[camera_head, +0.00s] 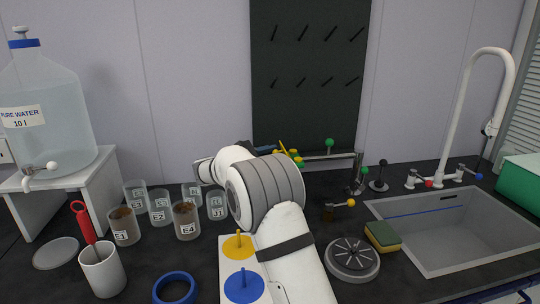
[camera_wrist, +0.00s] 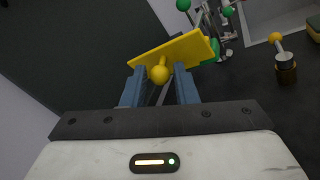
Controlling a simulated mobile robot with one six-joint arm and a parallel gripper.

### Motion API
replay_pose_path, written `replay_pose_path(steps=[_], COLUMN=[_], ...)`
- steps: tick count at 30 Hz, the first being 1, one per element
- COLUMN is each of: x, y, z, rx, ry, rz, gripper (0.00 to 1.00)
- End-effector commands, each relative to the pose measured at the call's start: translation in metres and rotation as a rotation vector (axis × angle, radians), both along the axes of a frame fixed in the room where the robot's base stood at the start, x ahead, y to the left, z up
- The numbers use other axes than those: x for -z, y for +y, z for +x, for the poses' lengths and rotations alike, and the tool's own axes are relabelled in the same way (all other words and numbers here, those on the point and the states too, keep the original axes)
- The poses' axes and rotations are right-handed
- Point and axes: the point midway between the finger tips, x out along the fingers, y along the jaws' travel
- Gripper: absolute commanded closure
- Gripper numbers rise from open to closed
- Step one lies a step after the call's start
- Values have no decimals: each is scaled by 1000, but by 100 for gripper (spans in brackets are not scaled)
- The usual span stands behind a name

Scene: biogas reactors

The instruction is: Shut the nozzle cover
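A yellow plate with a round yellow knob (camera_wrist: 160,74) shows in the wrist view and looks like the nozzle cover, though I cannot be sure. It is tilted, just beyond my fingertips. My gripper (camera_wrist: 160,86) has its two blue fingers apart, one on each side of the knob, with gaps beside it. In the head view my gripper (camera_head: 264,147) is mostly hidden behind my wrist, near a yellow piece (camera_head: 284,147) and green balls by the metal stand. Whether the fingers touch the plate is unclear, and the nozzle itself is hidden.
A brass-and-black fitting with a yellow ball (camera_head: 351,203) stands right of my arm. The metal stand (camera_head: 357,175) is behind it. Several beakers (camera_head: 186,220) are left, a sink (camera_head: 460,230) right. A dark pegboard (camera_head: 308,75) rises behind.

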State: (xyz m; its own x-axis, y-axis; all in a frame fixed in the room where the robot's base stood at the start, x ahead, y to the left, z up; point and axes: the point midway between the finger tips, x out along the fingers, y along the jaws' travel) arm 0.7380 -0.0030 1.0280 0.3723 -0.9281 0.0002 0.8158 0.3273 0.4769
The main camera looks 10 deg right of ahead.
Motion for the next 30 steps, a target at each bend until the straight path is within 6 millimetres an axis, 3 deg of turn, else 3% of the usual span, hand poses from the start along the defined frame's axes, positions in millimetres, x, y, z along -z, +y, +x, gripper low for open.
replay_pose_path(steps=[9,11,20,30], x=[0,0,-6,-24], y=[0,7,0,-7], z=[0,0,0,0], rx=[0,-1,-1,0], ry=[0,0,0,-1], rz=[0,0,47,282], gripper=[100,100,100,100])
